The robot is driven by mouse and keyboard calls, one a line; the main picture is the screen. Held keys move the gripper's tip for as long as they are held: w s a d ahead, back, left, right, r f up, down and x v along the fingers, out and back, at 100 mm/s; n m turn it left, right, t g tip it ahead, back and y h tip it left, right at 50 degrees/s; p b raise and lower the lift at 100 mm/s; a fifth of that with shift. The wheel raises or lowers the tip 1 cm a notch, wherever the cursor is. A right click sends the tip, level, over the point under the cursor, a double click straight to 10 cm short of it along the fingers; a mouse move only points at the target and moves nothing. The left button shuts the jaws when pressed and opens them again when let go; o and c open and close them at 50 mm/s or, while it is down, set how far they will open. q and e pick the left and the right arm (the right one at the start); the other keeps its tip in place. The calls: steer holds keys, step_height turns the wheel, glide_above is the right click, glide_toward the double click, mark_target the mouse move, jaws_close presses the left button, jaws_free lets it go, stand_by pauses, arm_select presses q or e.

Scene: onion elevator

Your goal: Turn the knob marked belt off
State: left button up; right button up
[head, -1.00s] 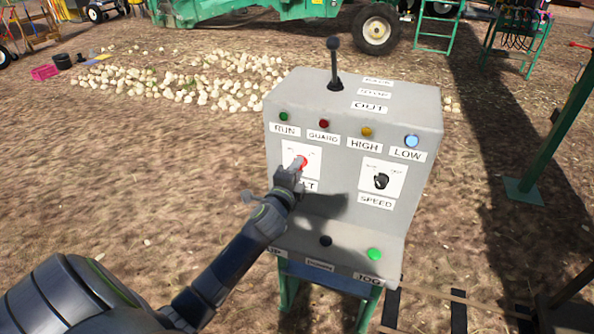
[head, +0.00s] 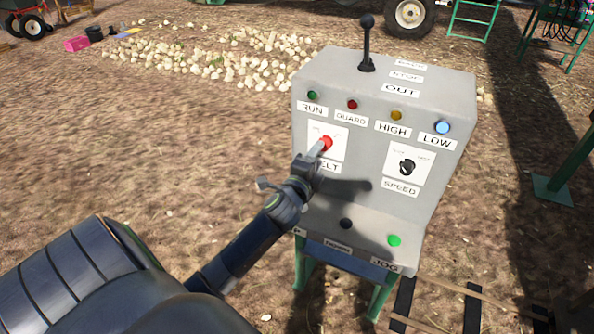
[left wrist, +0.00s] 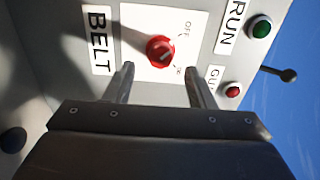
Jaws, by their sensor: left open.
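The belt knob (head: 326,143) is red and round on a white plate on the sloped face of the grey control panel (head: 440,95). The left wrist view shows the red knob (left wrist: 160,51) with OFF printed on its plate and a BELT label (left wrist: 99,40) beside it. My left gripper (head: 316,153) is close to the knob in the head view. In the left wrist view my left gripper (left wrist: 162,85) is open, its two fingers apart, with the knob beyond the tips and nothing between them. Touch cannot be told. My right gripper is not in view.
The panel also has a black speed knob (head: 407,166), a tall black lever (head: 366,45), several lamps, and a green button (head: 394,241) on the lower ledge. Onions (head: 220,60) lie on the ground behind. Open ground is at the left.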

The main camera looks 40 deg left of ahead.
arm_select(q)
steer(key=b+v, duration=0.1)
steer(key=v, duration=1.2)
steer(key=shift+s+b, duration=0.35)
steer(key=shift+b, duration=0.05)
steer(key=shift+f, duration=0.15)
steer(key=s+a+f+n+g+h, duration=0.1)
steer(key=s+f+n+g, duration=0.15)
steer(key=f, duration=0.85)
steer(key=s+f+n+g, duration=0.2)
steer(key=f+g, duration=0.1)
steer(key=f, duration=0.8)
steer(key=s+a+f+n+g+h, duration=0.1)
steer(key=s+f+n+g, duration=0.15)
steer(key=f, duration=0.95)
steer(key=s+d+f+n+g, duration=0.1)
steer(key=s+f+n+g, duration=0.1)
steer(key=s+f, duration=0.5)
steer(key=s+d+f+n+g+h, duration=0.1)
steer(key=s+d+f+n+g, duration=0.1)
steer(key=s+f, duration=0.5)
steer(key=s+d+f+n+g, duration=0.2)
steer(key=s+f+n+g, duration=0.2)
steer(key=s, duration=1.1)
step_height(320, 180, down, 3)
steer(key=shift+f+n, duration=0.25)
steer(key=shift+n, duration=0.15)
